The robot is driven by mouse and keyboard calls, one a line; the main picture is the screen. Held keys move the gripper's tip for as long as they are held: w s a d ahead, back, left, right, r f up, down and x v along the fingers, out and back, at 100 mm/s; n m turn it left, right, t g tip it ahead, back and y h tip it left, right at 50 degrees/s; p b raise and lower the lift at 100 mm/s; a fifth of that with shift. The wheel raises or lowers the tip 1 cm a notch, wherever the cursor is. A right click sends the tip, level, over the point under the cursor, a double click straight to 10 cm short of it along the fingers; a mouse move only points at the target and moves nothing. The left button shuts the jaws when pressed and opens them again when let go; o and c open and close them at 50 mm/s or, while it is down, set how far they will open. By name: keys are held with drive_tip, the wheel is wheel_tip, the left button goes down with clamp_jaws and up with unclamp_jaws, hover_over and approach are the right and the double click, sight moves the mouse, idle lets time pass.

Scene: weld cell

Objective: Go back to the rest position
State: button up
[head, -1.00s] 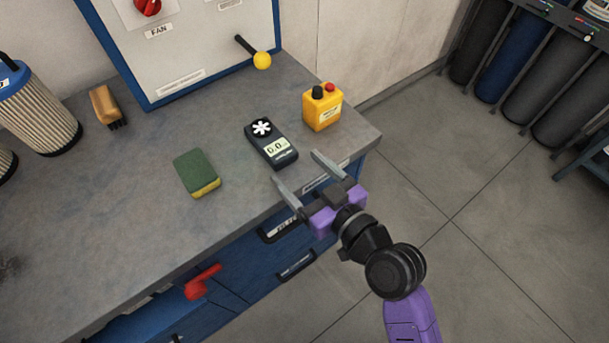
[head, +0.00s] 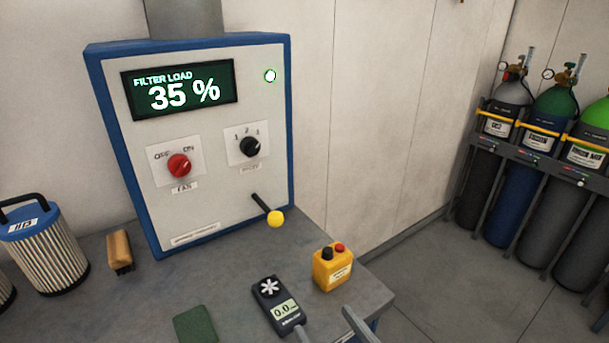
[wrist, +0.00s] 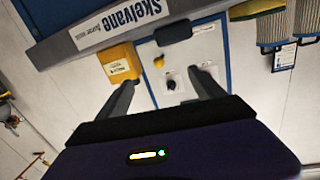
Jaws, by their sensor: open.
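My gripper shows at the bottom edge of the head view, with only its two fingertips (head: 328,325) in the picture. The fingers are apart with nothing between them. The wrist view also shows both open fingers (wrist: 165,95). One fingertip appears close to the lower end of the black meter (head: 278,306), which reads 0.0; I cannot tell whether they touch. The rest of my arm is out of the head view.
The bench (head: 232,282) holds a yellow button box (head: 333,268), a green sponge (head: 195,325), a brush (head: 120,251) and a filter cartridge (head: 45,247). The control panel (head: 215,205) stands behind, its display (head: 180,90) reading 35 %. Gas cylinders (head: 520,180) stand right; floor (head: 450,290) between is clear.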

drive_tip(key=s+d+m+t+h, duration=0.2)
drive_tip(key=s+d+m+h, duration=0.25)
drive_tip(key=s+d, duration=0.85)
drive_tip(key=s+d+f+g+h, duration=0.1)
drive_tip(key=s, duration=0.8)
drive_tip(key=s+d+f+g+h, duration=0.1)
drive_tip(key=s+h, duration=0.1)
drive_tip(key=s, duration=0.7)
drive_tip(key=shift+s+d+g, duration=0.25)
drive_tip(key=shift+g, duration=0.15)
drive_tip(key=shift+f, duration=0.1)
